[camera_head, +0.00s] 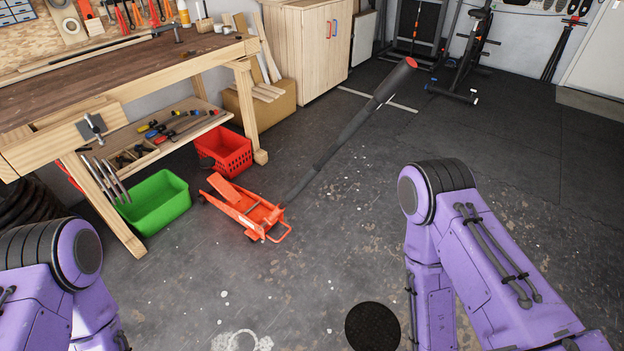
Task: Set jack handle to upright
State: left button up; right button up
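A red-orange floor jack (246,209) sits on the dark concrete floor in front of the workbench. Its long dark grey handle (345,132) leans up and to the right from the jack, tilted well away from upright, with a red tip at its upper end. My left arm, purple, shows at the lower left and my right arm, also purple, at the lower right. Both arms are apart from the jack and handle. Neither gripper is in the picture.
The wooden workbench (110,77) stands at the left with tools on it. A green bin (155,203) and a red basket (224,152) are on the floor close to the jack. A wooden cabinet (305,50) and exercise equipment stand behind. The floor at the right is clear.

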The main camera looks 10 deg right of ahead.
aim_at(369, 109)
jog(key=u, duration=0.55)
jog(key=k, duration=1.3)
jog(key=z, duration=0.15)
jog(key=i, duration=0.55)
jog(key=z, duration=0.7)
jog(key=i, duration=1)
jog(key=u, duration=0.35)
